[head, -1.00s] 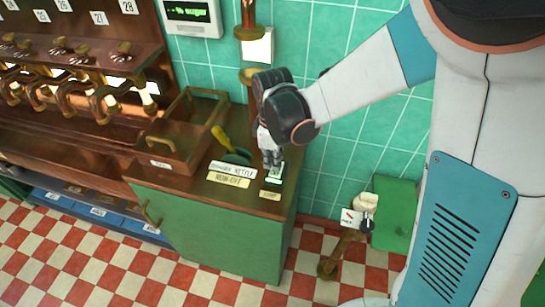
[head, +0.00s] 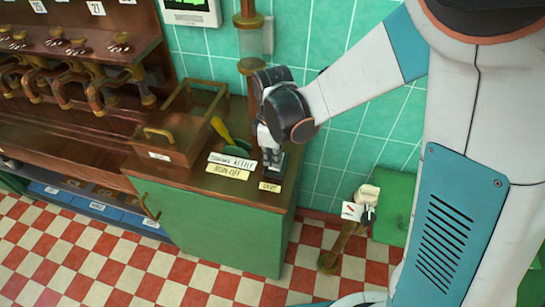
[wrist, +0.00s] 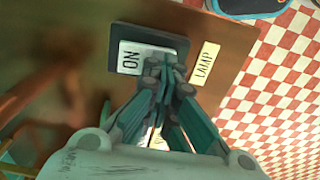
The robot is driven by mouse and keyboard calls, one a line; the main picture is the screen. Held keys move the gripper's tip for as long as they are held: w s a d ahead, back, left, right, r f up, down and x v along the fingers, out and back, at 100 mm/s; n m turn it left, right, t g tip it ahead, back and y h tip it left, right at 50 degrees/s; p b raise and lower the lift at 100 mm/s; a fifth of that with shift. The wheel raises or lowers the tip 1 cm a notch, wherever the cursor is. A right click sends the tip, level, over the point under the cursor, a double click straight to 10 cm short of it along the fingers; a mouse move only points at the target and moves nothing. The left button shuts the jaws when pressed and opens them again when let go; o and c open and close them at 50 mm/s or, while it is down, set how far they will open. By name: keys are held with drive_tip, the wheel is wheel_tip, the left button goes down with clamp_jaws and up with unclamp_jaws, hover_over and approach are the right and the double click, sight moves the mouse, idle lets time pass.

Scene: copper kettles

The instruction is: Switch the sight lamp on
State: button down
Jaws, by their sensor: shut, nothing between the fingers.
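The lamp switch (wrist: 117,38) is a dark block on the brown counter top, with a white plate (wrist: 130,58) reading "ON" in the wrist view. A cream label (wrist: 204,63) reading "LAMP" lies beside it. My gripper (wrist: 168,68) is shut and empty, its fingertips at the edge of the plate; contact cannot be told. In the head view my gripper (head: 271,158) points down over the switch and hides most of it. The sight glass (head: 256,43) on the copper pipe behind looks unlit.
Labels (head: 231,163) lie in front. The green tiled wall (head: 350,120) is close behind. A green bin (head: 394,208) stands right.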

drive_tip(key=shift+w+d+r, duration=0.15)
drive_tip(key=shift+w, duration=0.2)
drive_tip(key=shift+w+d+r, duration=0.1)
drive_tip(key=shift+w, duration=0.25)
drive_tip(key=shift+a+r+p, duration=0.1)
drive_tip(key=shift+r+p, duration=0.4)
wheel_tip(320, 180, up, 13)
drive_tip(key=s+p, duration=0.2)
drive_tip(key=p, duration=0.3)
drive_tip(key=shift+a, duration=0.25)
